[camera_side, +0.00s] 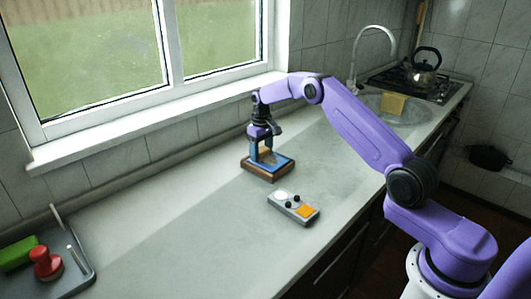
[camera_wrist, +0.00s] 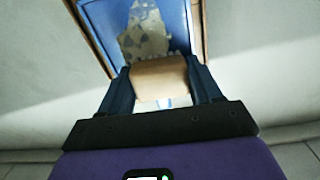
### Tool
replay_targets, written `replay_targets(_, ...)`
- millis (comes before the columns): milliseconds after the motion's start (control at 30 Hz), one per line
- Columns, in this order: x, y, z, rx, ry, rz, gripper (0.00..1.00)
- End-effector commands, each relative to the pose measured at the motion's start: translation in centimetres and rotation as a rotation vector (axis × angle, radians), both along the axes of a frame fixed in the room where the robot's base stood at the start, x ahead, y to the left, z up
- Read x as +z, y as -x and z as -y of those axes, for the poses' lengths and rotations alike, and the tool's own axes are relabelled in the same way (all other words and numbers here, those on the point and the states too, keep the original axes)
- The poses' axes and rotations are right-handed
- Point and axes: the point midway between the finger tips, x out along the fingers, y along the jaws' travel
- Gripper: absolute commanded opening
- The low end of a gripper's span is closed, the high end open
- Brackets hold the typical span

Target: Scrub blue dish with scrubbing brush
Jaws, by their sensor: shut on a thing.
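The blue dish (camera_side: 284,163) is rectangular and sits in a brown wooden frame (camera_side: 262,175) on the counter near the window. In the wrist view the dish (camera_wrist: 105,28) fills the top middle, with a grey, speckled patch (camera_wrist: 145,35) on its surface. My gripper (camera_side: 264,155) points down over the dish. In the wrist view my gripper (camera_wrist: 160,85) is shut on a tan block (camera_wrist: 160,78), which looks like the scrubbing brush. The block is at or just above the dish; I cannot tell whether it touches. Its underside is hidden.
A grey device (camera_side: 294,207) with knobs and an orange square lies right of the dish. A grey tray (camera_side: 85,278) at lower left holds a green block (camera_side: 17,253) and a red knobbed thing (camera_side: 45,263).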

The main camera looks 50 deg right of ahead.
Motion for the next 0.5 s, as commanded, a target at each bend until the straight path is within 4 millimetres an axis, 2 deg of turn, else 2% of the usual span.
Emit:
replay_targets(167,-0.1,-0.2,0.1,0.0,0.0,-0.001,0.39)
replay_targets(500,0.1,-0.2,1.5,0.0,0.0,-0.001,0.39)
